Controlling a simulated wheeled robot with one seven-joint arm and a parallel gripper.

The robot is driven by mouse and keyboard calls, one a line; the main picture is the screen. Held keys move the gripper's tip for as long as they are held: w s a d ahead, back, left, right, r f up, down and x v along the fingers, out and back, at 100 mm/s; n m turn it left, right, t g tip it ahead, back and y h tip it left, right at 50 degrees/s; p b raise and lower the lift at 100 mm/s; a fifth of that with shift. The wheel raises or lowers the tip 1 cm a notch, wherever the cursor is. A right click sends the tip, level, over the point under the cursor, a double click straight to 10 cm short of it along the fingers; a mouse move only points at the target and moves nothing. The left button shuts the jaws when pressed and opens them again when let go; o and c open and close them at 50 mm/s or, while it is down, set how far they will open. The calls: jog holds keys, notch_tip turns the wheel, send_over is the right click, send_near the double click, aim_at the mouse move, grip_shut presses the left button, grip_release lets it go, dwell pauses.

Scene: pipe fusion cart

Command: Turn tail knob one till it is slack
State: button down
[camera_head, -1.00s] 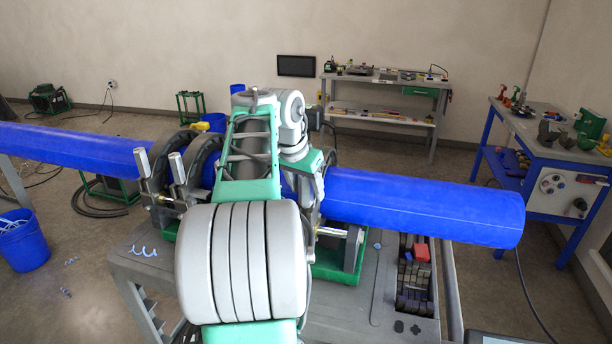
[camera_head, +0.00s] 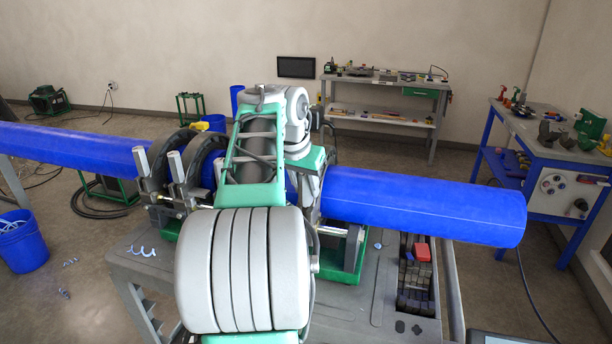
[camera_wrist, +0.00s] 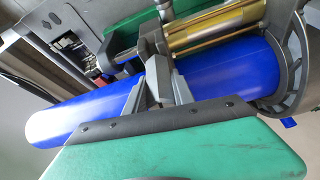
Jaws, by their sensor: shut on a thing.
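In the wrist view, my gripper (camera_wrist: 155,66) reaches across the blue pipe (camera_wrist: 215,78), its two grey fingers close together. They are shut on a small dark grey part (camera_wrist: 152,44), which looks like the tail knob, beside the brass-coloured cylinder (camera_wrist: 215,30). The fingers hide much of the knob, so its turn and slackness cannot be told. A grey ring clamp (camera_wrist: 290,75) surrounds the pipe at the right. In the head view, my arm hides the gripper and the knob. The blue pipe (camera_head: 425,205) shows to the right of my arm.
Two silver posts (camera_head: 177,166) stand by the left clamps. A tray of dark blocks with a red one (camera_head: 422,252) is set in the grey cart top (camera_head: 380,285). A blue bucket (camera_head: 22,243) stands at left. Workbenches (camera_head: 375,120) stand behind and at right.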

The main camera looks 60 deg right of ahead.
jog(key=shift+f+n+t+b, duration=0.2)
jog(key=shift+n+t+b, duration=0.1)
jog(key=shift+n+b, duration=0.45)
jog(key=shift+r, duration=0.2)
jog(key=shift+f+n+b, duration=0.25)
jog(key=shift+n+b, duration=0.1)
jog(key=shift+b, duration=0.1)
jog(key=shift+s+n+t+b, duration=0.1)
jog(key=shift+n+t+b, duration=0.3)
jog(key=shift+n+b, duration=0.5)
jog(key=shift+r+n, duration=0.25)
jog(key=shift+n, duration=0.15)
